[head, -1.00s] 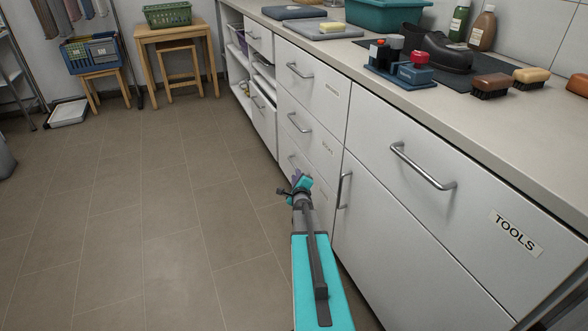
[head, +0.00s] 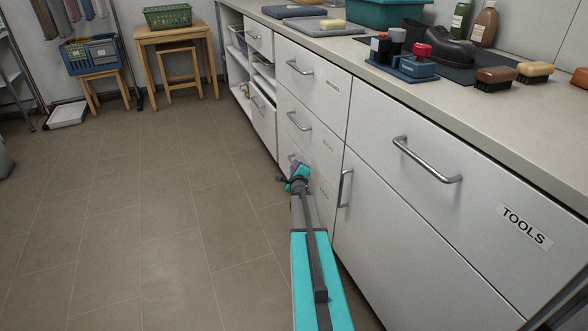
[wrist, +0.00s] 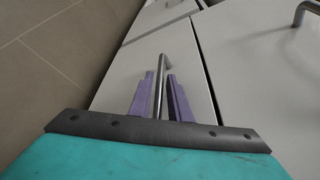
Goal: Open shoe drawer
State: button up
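A white cabinet column has three stacked drawers, each with a metal bar handle and a small label too small to read: the top drawer (head: 310,85), the middle drawer (head: 308,125) and the low drawer (head: 320,193). My gripper (head: 296,168) is in front of the low drawer and hides part of its handle. In the wrist view, the two purple fingers of my gripper (wrist: 163,92) stand apart on either side of that handle (wrist: 163,65). The bar runs between them, and I see a gap to the right finger. The low drawer is shut.
A wide drawer marked TOOLS (head: 440,195) is to the right, above a door with an upright handle (head: 345,188). The counter (head: 440,100) holds brushes, a black shoe and bottles. The tiled floor (head: 180,220) to the left is clear.

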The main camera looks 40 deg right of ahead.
jog(key=shift+w+d+f, duration=0.15)
jog(key=shift+w+d, duration=0.25)
jog(key=shift+w, duration=0.1)
grip_shut()
jog(key=shift+a, duration=0.25)
